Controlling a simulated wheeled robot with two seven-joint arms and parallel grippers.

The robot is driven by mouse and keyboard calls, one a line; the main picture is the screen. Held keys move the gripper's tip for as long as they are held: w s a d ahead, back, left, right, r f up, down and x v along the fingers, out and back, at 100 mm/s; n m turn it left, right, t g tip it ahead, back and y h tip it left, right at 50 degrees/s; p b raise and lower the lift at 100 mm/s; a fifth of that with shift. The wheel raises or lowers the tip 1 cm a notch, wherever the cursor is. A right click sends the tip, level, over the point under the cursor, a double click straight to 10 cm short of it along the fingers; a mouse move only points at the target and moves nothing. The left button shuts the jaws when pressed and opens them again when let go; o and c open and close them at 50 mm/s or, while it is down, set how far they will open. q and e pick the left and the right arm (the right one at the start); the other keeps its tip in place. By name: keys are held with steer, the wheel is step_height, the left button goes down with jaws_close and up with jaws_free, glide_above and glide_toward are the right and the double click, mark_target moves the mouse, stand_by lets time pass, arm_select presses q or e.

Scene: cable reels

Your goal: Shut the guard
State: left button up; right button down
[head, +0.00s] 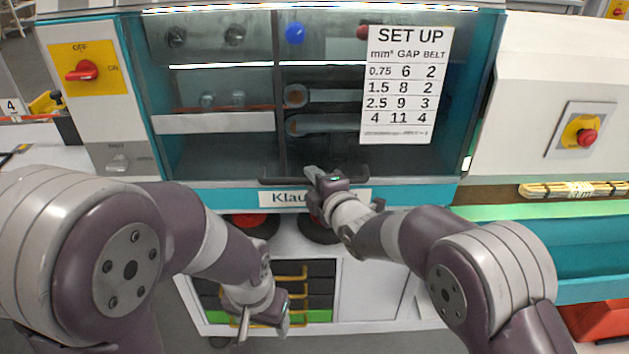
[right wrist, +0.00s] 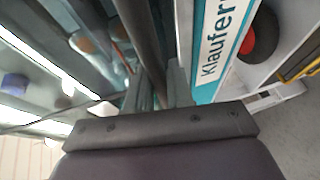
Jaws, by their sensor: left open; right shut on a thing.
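The guard (head: 215,152) is a clear pane across the front of the teal-framed machine, with knobs and rollers visible behind it. Its dark handle bar (head: 275,181) runs along the pane's lower edge, just above the teal strip with the name plate (head: 350,197). My right gripper (head: 316,174) is shut on the handle near its middle. In the right wrist view the dark bar (right wrist: 140,38) runs up from the jaws, beside the name plate (right wrist: 222,52). The fingertips' exact contact is partly hidden. My left gripper (head: 262,328) is open and empty, low in front of the drawers.
A printed set-up chart (head: 405,85) is on the pane's right part. A red switch on a yellow plate (head: 85,70) is at the left, and a red stop button (head: 587,137) at the right. Black bins with yellow handles (head: 318,268) sit below. A teal trough (head: 580,245) lies right.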

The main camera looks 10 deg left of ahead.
steer(key=c, duration=1.1)
jaws_free()
steer(key=shift+f, duration=0.45)
steer(key=shift+r, duration=0.15)
steer(key=v, duration=1.2)
steer(key=shift+s+d, duration=0.25)
